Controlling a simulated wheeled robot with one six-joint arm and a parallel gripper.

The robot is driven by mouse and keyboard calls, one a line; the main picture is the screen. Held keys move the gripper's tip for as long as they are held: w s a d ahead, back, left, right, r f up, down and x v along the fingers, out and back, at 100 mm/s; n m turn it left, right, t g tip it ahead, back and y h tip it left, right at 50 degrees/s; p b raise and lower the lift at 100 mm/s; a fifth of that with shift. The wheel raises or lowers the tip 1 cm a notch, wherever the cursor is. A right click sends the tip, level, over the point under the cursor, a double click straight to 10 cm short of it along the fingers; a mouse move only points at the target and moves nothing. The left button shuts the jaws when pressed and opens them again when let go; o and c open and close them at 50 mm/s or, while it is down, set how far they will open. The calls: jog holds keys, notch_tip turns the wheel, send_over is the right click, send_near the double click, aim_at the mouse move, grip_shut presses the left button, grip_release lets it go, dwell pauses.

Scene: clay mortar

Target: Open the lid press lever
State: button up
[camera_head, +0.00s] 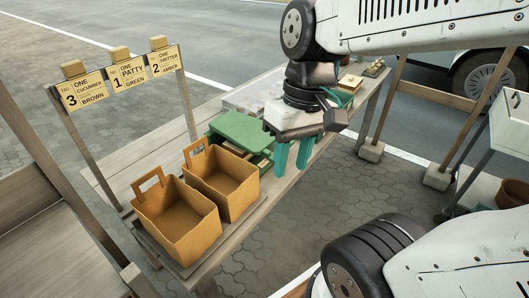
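My gripper (293,165) hangs from the arm in the upper middle, with its two teal fingers pointing down. The fingers are apart, and nothing shows between them. A green box-like thing with a flat top (240,130) stands on the long table (135,170), just left of the fingers. It may be the lid press, but I cannot tell for sure. No lever can be made out on it; its right side is partly hidden by the gripper. The fingers appear to be beside it, and I cannot tell whether they touch it.
Two open tan baskets, a front one (172,218) and a rear one (221,180), stand at the table's near end. A rack with order cards (127,73) rises at the left. A wooden post (459,137) and a white box (511,120) stand at right. Paving in front is clear.

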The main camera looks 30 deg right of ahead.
jog(key=w+d+f+m+t+y, duration=0.1)
jog(key=w+d+f+m+y, duration=0.15)
jog(key=w+f+y, duration=0.35)
jog(key=w+d+f+m+y, duration=0.1)
jog(key=w+d+f+y, duration=0.3)
jog(key=w, duration=0.4)
jog(key=w+d+f+m+t, duration=0.2)
jog(key=d+f+t, duration=0.2)
jog(key=d, duration=0.1)
jog(key=w+d+f+m+t, duration=0.1)
jog(key=w+d+f+t, duration=0.1)
jog(key=d+f+t, duration=0.2)
jog(key=w+d+f+m+t, duration=0.2)
jog(key=d+f+t, duration=0.2)
jog(key=d+f, duration=0.1)
jog(key=shift+w+d+f+m+t, duration=0.15)
jog(key=shift+w+d+m+t, duration=0.2)
jog(key=shift+d+t, duration=0.05)
jog(key=shift+w, duration=0.2)
jog(key=x, duration=0.7)
jog(key=shift+w+a, duration=0.1)
jog(key=shift+a, duration=0.1)
grip_shut()
